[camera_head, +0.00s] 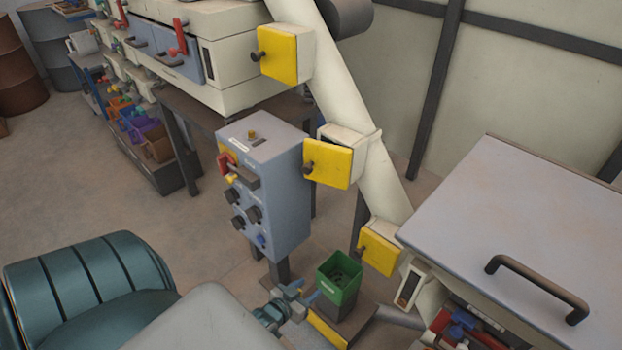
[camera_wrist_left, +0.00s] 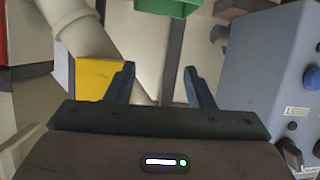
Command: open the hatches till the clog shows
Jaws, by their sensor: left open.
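Three yellow hatches sit along the sloping cream chute (camera_head: 352,95): an upper one (camera_head: 279,54), a middle one (camera_head: 327,165) and a lowest one (camera_head: 379,254). Each has a dark knob. The upper one looks shut. A dark gap shows behind the top of the middle one, so it looks swung out. I cannot tell whether the lowest is open. No clog is seen. My left gripper (camera_head: 305,292) is open and empty, low, left of the lowest hatch. In the left wrist view a yellow panel (camera_wrist_left: 97,78) shows behind one finger of the gripper (camera_wrist_left: 158,85).
A grey control box (camera_head: 270,190) with knobs and a red switch stands left of the chute. A green bin (camera_head: 339,283) with dark contents is close by my left gripper. A grey lid with a black handle (camera_head: 535,285) fills the right. Open floor lies at left.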

